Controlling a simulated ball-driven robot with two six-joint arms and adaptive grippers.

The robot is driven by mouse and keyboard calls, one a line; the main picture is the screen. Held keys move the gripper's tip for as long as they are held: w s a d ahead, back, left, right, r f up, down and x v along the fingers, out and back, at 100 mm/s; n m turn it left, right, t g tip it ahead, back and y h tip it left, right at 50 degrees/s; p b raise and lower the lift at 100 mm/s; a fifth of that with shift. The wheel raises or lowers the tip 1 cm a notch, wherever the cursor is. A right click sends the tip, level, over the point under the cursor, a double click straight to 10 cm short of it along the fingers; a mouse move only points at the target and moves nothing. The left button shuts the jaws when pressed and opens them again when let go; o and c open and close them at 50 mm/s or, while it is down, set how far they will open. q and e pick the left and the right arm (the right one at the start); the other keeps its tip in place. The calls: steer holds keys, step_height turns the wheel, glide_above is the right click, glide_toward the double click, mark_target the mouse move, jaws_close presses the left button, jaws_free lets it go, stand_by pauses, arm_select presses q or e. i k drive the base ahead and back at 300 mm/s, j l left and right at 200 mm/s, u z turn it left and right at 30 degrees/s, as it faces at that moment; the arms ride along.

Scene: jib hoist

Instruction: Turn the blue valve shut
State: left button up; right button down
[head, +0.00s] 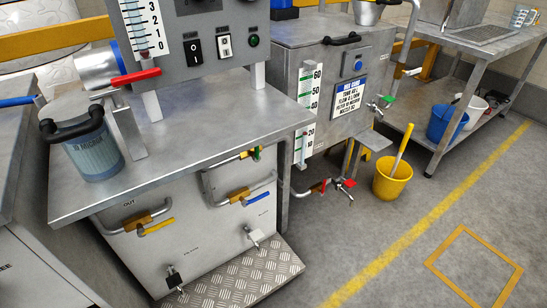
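A blue valve lever (257,198) sits on a metal pipe (263,184) on the front of the steel cabinet, under the bench top. Its yellow body (239,195) is at the lever's left end. The lever points right and slightly up, roughly in line with the pipe. A second blue lever (17,101) shows at the far left edge; what it is fixed to is partly out of view. Neither of my grippers is in view.
A yellow-levered valve (158,227) is left of the blue one. A tread-plate step (245,280) lies below.

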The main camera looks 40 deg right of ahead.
mark_target(259, 197)
steer(key=z, duration=0.35)
steer(key=i+z, duration=0.15)
steer(key=z, duration=0.6)
steer(key=l+u, duration=0.1)
steer(key=u, duration=0.35)
steer(key=i+l+u, duration=0.1)
steer(key=u, duration=0.35)
steer(key=l+u, duration=0.1)
steer(key=u, duration=0.3)
steer(key=l+u, duration=0.15)
steer(key=u, duration=0.3)
steer(key=l+u, duration=0.1)
steer(key=u, duration=0.35)
steer(key=i+l, duration=0.05)
